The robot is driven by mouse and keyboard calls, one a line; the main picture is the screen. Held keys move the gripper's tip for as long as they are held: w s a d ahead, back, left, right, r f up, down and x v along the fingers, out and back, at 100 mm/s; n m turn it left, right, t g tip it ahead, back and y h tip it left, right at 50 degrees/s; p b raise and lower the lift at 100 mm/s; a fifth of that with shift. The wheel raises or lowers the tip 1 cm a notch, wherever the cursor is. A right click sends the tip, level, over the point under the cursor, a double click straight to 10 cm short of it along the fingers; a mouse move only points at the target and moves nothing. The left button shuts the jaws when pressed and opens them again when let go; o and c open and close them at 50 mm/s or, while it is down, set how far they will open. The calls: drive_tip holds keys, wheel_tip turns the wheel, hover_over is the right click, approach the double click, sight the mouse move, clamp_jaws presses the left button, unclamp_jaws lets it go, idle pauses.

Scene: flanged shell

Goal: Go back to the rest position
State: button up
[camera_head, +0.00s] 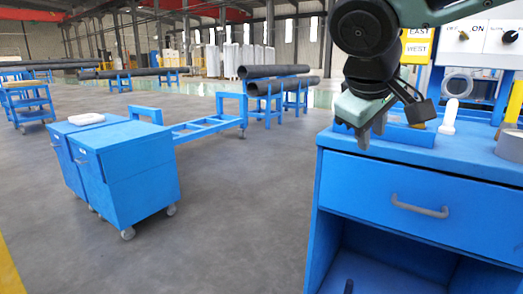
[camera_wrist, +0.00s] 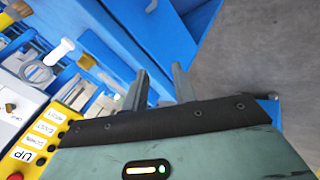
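My gripper (camera_head: 371,130) hangs fingers-down above the left end of a blue workbench (camera_head: 425,170), beside a blue tray (camera_head: 405,135). In the wrist view the two grey fingers of my gripper (camera_wrist: 160,72) stand apart with nothing between them. My arm comes in from the upper right of the head view. No flanged shell is clearly recognisable in either view.
A white upright piece (camera_head: 448,117) and a grey ring (camera_head: 510,147) stand on the bench. Behind is a control box (camera_head: 485,38). The wrist view shows a yellow button panel (camera_wrist: 52,140). Blue wheeled cabinets (camera_head: 130,170) stand left, with open floor (camera_head: 240,220) between.

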drive_tip(key=s+a+f+n+g+y, duration=0.1)
drive_tip(key=s+a+f+g+y, duration=0.15)
drive_tip(key=s+f, duration=0.85)
drive_tip(key=s+a+f+n+g+y, duration=0.15)
drive_tip(key=s+f+g, duration=0.25)
drive_tip(key=s+f, duration=0.65)
wheel_tip(320, 180, up, 33)
drive_tip(key=s+m+p, duration=0.1)
drive_tip(key=p, duration=3.1)
drive_tip(key=shift+s+a+y+p, duration=0.15)
drive_tip(key=shift+s+y+p, duration=0.1)
drive_tip(key=shift+y+p, duration=0.15)
drive_tip(key=shift+f, duration=0.1)
